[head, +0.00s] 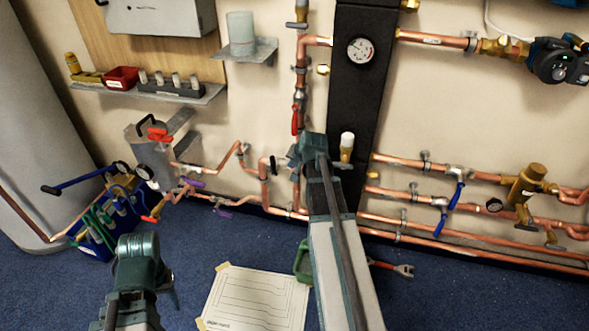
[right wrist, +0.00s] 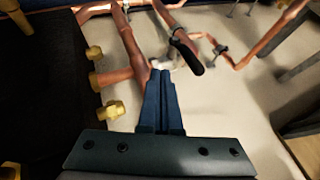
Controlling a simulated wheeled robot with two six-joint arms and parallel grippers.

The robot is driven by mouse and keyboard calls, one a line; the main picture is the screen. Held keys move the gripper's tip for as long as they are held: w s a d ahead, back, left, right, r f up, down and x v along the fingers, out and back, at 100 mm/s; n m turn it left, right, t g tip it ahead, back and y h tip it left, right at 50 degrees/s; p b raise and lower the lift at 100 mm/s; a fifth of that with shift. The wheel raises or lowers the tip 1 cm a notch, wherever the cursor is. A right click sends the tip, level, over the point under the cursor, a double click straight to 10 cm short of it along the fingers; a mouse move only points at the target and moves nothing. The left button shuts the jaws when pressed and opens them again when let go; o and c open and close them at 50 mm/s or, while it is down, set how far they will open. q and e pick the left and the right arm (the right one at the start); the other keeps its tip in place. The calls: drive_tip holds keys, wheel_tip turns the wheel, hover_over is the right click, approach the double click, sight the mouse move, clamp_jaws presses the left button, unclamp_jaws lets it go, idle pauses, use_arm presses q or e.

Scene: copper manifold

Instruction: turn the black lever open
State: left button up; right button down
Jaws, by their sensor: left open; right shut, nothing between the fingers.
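The black lever (head: 273,165) sits on a copper pipe low on the wall, just left of my right gripper (head: 294,156) in the head view. In the right wrist view the black lever (right wrist: 187,52) hangs at a slant, above and right of the fingertips. My right gripper (right wrist: 160,78) is shut and empty, its tips apart from the lever in the picture. A pale metal fitting shows just beyond the tips, partly hidden by them. My left gripper (head: 142,250) is open at the lower left, over the floor, away from the lever; its fingers are hardly visible.
A black panel with a gauge (head: 361,50) stands behind my right arm. Red-handled (head: 160,134) and purple-handled (head: 193,183) valves lie left of the lever, blue-handled valves (head: 456,193) right. A blue crate (head: 92,246) and paper sheet (head: 258,299) are on the floor.

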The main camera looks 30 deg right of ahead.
sight(273, 167)
use_arm(q)
drive_tip(key=shift+f+b, duration=0.9)
drive_tip(key=shift+f, duration=0.55)
use_arm(e)
drive_tip(key=w+a+f, duration=0.1)
drive_tip(key=w+f, duration=0.2)
drive_tip(key=w, duration=0.2)
drive_tip(key=shift+w+a, duration=0.3)
drive_tip(key=shift+w, duration=0.05)
drive_tip(key=shift+r, duration=0.1)
